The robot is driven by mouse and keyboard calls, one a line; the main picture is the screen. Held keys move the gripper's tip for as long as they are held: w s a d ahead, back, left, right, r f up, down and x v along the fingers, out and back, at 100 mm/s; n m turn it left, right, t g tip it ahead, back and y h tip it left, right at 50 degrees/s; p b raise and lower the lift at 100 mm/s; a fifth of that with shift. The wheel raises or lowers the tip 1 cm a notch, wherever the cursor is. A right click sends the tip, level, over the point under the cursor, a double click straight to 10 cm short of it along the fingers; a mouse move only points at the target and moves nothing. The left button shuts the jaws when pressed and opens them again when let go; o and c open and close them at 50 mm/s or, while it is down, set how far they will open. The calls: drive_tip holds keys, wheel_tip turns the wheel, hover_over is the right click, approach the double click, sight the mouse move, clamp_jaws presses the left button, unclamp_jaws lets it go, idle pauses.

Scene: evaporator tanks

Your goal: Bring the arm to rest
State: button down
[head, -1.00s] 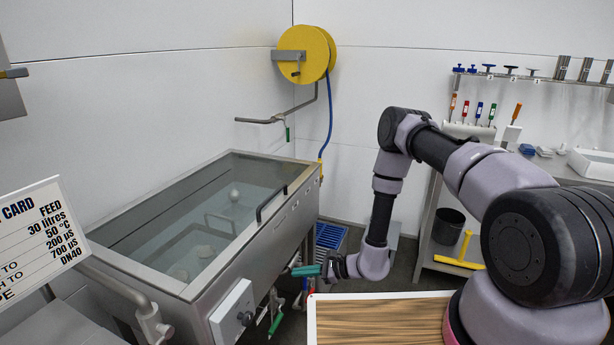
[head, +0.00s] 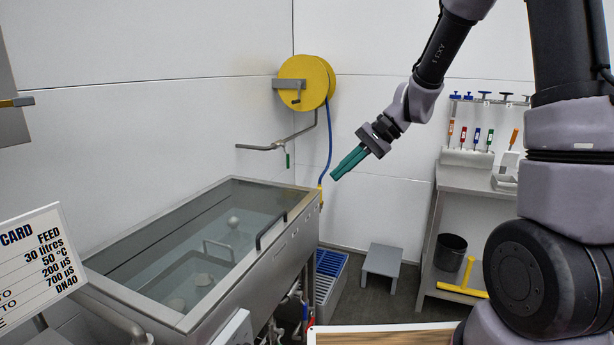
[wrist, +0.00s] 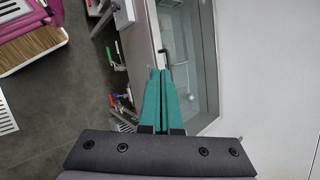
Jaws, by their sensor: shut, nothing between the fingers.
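My gripper (head: 349,162) is raised in the air in the head view, to the right of the yellow hose reel and above the floor beyond the tank's right end. Its teal fingers are closed together and hold nothing. In the wrist view the shut fingers (wrist: 163,76) point toward the tank's edge and the floor beside it, with clear space around them. My arm is bent, with the forearm reaching down and left from the top of the head view. The upper part of the arm runs out of the picture.
The steel tank (head: 276,251) with clear liquid stands at left. A yellow hose reel (head: 303,82) hangs on the back wall. A tool bench (head: 468,181) is at right. A lettered card (head: 33,262) is at lower left.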

drive_tip(key=s+d+r+n+t+h, duration=0.1)
drive_tip(key=s+d+r+t+h, duration=0.6)
drive_tip(key=s+d+r, duration=0.8)
drive_tip(key=shift+s+d+r+n+t, duration=0.15)
drive_tip(key=shift+d+r+n+t, duration=0.2)
drive_tip(key=shift+d, duration=0.45)
